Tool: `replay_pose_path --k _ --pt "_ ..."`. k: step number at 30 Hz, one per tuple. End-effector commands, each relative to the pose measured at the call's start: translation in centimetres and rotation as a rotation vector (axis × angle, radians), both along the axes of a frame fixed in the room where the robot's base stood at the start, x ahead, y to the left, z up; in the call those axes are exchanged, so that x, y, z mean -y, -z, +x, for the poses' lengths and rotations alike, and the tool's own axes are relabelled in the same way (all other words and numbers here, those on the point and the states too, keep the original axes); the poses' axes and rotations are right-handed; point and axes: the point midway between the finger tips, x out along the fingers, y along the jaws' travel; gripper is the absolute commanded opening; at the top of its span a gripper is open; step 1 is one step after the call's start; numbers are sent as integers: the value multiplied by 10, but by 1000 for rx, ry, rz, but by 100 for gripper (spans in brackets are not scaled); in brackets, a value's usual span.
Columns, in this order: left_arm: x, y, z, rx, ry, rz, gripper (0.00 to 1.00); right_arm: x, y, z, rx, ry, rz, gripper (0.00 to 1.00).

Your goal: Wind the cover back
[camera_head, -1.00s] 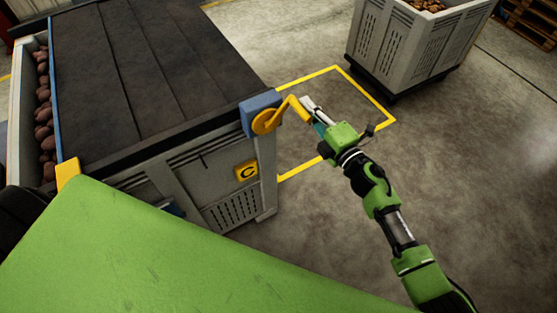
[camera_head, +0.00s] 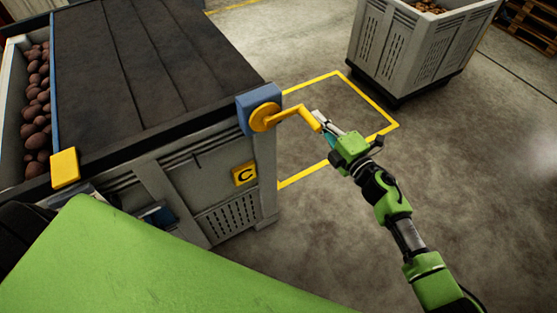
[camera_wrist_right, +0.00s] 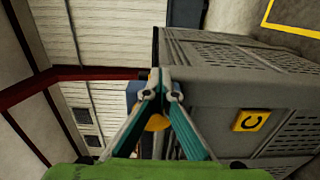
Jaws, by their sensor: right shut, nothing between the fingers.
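A dark, segmented cover (camera_head: 140,60) lies over most of the grey crate marked C (camera_head: 170,175). Its blue-trimmed left edge leaves a strip of potatoes (camera_head: 38,105) open. A yellow crank (camera_head: 285,113) sits on a blue housing (camera_head: 258,98) at the cover's near right corner, its arm pointing right. My right gripper (camera_head: 320,121) is shut and empty at the crank's handle; I cannot tell whether it touches it. In the right wrist view its fingertips (camera_wrist_right: 160,91) meet in front of a piece of yellow crank (camera_wrist_right: 157,123). My left gripper is not in view.
A yellow block (camera_head: 65,167) sits at the cover's near left corner. A second crate (camera_head: 425,48) with potatoes stands at the back right, beside a wooden pallet (camera_head: 530,25). The floor on the right, with a yellow outline (camera_head: 365,98), is clear.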

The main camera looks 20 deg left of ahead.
Motion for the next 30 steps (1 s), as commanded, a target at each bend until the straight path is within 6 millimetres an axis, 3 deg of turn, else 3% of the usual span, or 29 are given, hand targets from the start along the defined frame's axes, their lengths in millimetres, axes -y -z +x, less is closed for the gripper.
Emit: replay_pose_path --k 1,5,14,20,30 --pt "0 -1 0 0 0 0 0 -13 -4 -11 4 -34 10 0" --pt "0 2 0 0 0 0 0 -14 -2 -12 5 -34 12 0" --pt "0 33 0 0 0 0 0 -18 32 -17 6 -35 13 0" --pt "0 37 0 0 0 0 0 -20 36 -19 7 -35 14 0" --pt "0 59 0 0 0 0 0 -32 63 -34 9 -34 16 0"
